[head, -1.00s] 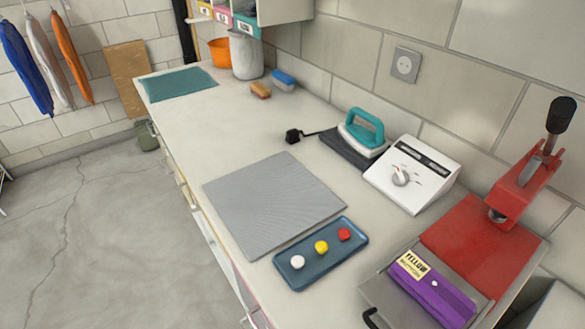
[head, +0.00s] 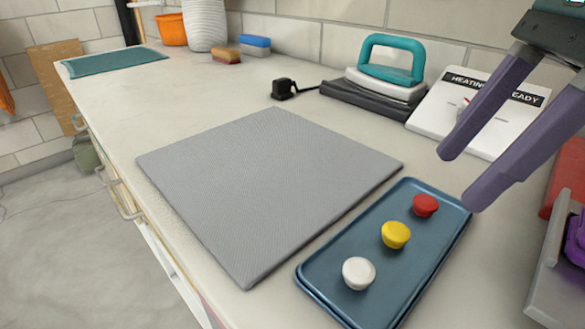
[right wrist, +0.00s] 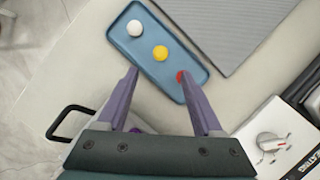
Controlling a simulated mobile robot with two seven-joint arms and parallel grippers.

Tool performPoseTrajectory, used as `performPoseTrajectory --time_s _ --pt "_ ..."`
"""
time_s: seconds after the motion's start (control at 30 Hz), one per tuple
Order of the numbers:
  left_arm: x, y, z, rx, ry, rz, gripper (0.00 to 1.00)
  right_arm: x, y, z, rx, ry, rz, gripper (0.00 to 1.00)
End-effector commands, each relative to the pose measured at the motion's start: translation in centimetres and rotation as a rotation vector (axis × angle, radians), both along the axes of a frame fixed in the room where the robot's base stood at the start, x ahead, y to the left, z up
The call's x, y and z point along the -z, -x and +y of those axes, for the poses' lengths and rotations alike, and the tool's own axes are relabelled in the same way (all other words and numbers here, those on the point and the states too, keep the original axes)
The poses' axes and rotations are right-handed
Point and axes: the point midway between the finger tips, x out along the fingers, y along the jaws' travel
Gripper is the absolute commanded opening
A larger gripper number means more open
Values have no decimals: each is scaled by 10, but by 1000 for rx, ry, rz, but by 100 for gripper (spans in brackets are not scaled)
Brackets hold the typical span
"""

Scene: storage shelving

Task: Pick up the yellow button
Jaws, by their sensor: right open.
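The yellow button (head: 396,235) sits on a blue tray (head: 322,272), between a white button (head: 358,273) and a red button (head: 425,205). My right gripper (head: 458,178) is open and empty, above the tray's far right side in the head view. In the right wrist view the yellow button (right wrist: 160,53) lies beyond the fingertips of my right gripper (right wrist: 160,75), between their lines. The red button (right wrist: 182,75) is close beside the right finger there, and the white button (right wrist: 135,28) is farther off. My left gripper is not in view.
A grey mat (head: 270,185) lies left of the tray. Behind are a teal iron (head: 390,60), a black plug (head: 283,89) and a white control box (head: 430,122). A red and grey press with a purple item (head: 574,240) stands at the right edge.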

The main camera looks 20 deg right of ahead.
Motion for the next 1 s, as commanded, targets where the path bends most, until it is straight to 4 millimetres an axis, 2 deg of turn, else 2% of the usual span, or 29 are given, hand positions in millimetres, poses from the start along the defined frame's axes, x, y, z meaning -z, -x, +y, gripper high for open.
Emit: performPoseTrajectory --time_s 0.1,0.33,0.6,0.87,1.0 --pt "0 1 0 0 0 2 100 16 -3 8 -2 -9 3 68" --pt "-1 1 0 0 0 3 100 36 -9 17 -2 -10 2 68" --pt "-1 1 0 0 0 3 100 71 -19 29 -1 -10 1 68" --pt "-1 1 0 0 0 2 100 73 -20 30 -2 -7 0 68" --pt "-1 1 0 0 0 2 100 73 -19 30 -2 -7 1 53"
